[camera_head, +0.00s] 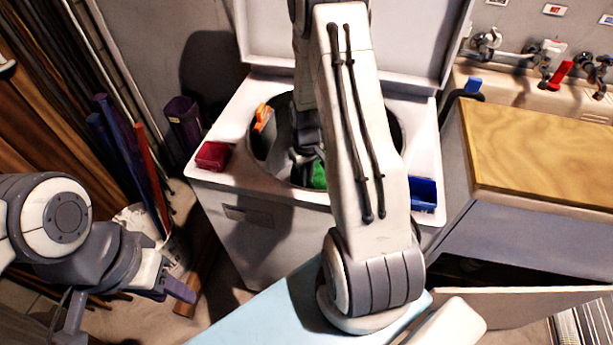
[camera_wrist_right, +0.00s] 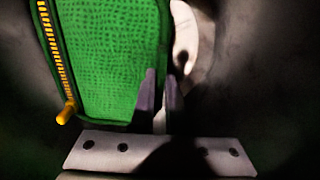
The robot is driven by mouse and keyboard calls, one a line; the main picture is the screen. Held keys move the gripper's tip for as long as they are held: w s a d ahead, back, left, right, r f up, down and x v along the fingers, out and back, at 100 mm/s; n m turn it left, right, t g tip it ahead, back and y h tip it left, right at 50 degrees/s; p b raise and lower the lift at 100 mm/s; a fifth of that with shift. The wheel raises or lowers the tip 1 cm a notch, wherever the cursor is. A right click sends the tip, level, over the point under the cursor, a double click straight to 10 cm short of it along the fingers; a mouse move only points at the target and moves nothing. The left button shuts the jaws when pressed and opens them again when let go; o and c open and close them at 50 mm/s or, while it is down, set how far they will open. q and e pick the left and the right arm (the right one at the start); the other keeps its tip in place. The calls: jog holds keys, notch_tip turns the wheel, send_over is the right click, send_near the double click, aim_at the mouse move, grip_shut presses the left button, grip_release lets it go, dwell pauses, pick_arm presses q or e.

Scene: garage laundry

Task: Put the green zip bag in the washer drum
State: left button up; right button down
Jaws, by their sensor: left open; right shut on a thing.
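The white top-loading washer (camera_head: 265,235) stands open in the middle of the head view. Its round drum opening (camera_head: 262,150) faces up. My right arm reaches down over it, and the right gripper (camera_head: 305,158) is inside the opening. A piece of the green zip bag (camera_head: 319,176) shows beside that gripper. In the right wrist view the green bag (camera_wrist_right: 108,62), with a yellow zip along its left edge, is at the fingers of the right gripper (camera_wrist_right: 162,90), which is shut on its edge. Dark drum walls surround it. My left gripper (camera_head: 128,312) is open and empty at lower left.
A red box (camera_head: 213,155) and a blue box (camera_head: 423,193) sit on the washer's rim. An orange-and-white item (camera_head: 264,119) is at the drum's left edge. A wood-topped counter (camera_head: 545,155) stands at right. The raised lid (camera_head: 410,40) is behind the drum.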

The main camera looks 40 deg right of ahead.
jog(key=shift+f, duration=0.45)
jog(key=c, duration=0.9)
grip_release()
jog(key=shift+r, duration=0.25)
notch_tip(320, 180, up, 13)
jog(key=shift+f+p, duration=0.1)
jog(key=shift+p, duration=0.55)
